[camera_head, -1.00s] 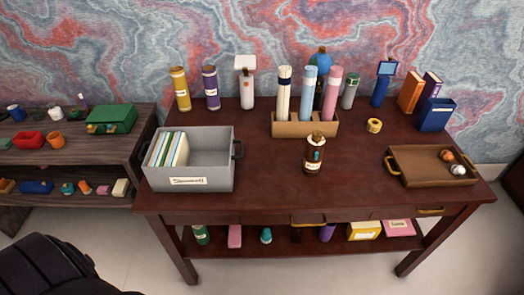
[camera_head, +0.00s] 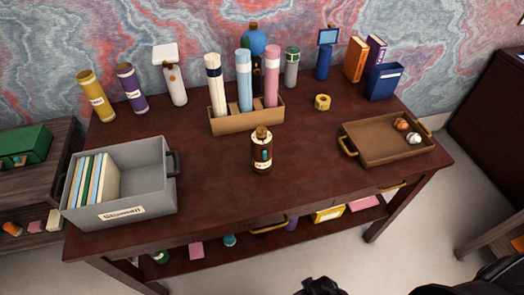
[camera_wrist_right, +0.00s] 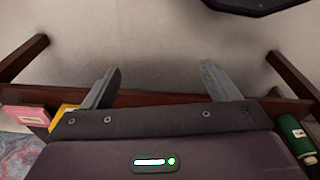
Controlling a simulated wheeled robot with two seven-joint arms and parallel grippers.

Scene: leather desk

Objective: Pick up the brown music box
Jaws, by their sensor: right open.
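A small upright brown cylinder with a gold top, a teal mark and a white label (camera_head: 262,152) stands at the middle of the desk in the head view; I take it for the brown music box. It stands alone, in front of the tan holder with tubes. My right gripper (camera_wrist_right: 160,70) shows in the right wrist view, its two grey fingers wide apart with nothing between them. It is off the desk's front side, away from the brown cylinder. My left gripper is not in view.
A grey bin (camera_head: 130,204) with books stands at the desk's left and a brown tray (camera_head: 368,154) at its right. The tan holder (camera_head: 222,124) is behind the cylinder. The desktop around the cylinder's front is clear. A green bottle (camera_wrist_right: 296,138) lies below in the wrist view.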

